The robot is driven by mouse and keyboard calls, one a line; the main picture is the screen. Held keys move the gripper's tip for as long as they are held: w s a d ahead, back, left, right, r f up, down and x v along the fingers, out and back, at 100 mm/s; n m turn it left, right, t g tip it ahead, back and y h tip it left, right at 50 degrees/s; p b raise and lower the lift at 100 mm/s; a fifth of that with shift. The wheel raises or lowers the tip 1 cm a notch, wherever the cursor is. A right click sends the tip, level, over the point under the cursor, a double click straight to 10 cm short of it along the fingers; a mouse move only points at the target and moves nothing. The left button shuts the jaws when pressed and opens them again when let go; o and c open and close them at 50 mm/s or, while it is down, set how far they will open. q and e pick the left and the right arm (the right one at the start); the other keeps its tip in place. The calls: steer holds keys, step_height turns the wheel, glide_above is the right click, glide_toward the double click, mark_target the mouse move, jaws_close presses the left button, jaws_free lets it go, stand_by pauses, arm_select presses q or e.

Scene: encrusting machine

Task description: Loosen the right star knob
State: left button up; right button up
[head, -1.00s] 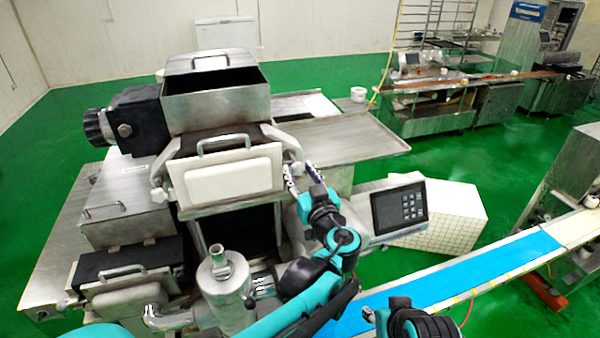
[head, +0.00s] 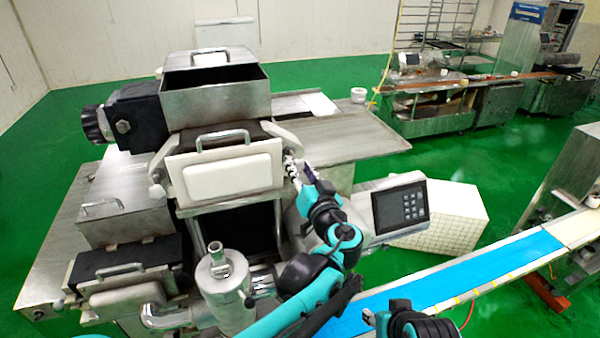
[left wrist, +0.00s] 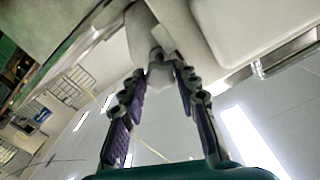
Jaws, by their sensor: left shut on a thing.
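The right star knob (left wrist: 158,57) sits at the end of a pale clamp arm in the left wrist view. In the head view it is mostly hidden at the right edge of the white front plate (head: 232,178). My left gripper (head: 289,163) reaches it from the front right. The left wrist view shows the fingertips of my left gripper (left wrist: 160,70) closed in on either side of the knob, shut on it. The left knob (head: 157,192) is at the plate's other side.
The control panel (head: 400,207) stands just right of my left arm. A steel hopper (head: 215,95) is above the plate, and a steel cylinder with a spout (head: 224,290) is below. A blue conveyor belt (head: 480,272) runs along the right. The green floor beyond is open.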

arm_select(q)
steer(key=m+b, duration=0.1)
steer(key=m, duration=0.5)
steer(key=shift+m+b, duration=0.3)
steer(key=m+b, duration=0.1)
steer(key=m, duration=0.4)
steer(key=shift+m, duration=0.4)
steer(key=shift+f, duration=0.1)
steer(key=o, duration=1.2)
steer(key=shift+d, duration=0.1)
steer(key=shift+c, duration=0.2)
steer(key=v, duration=1.2)
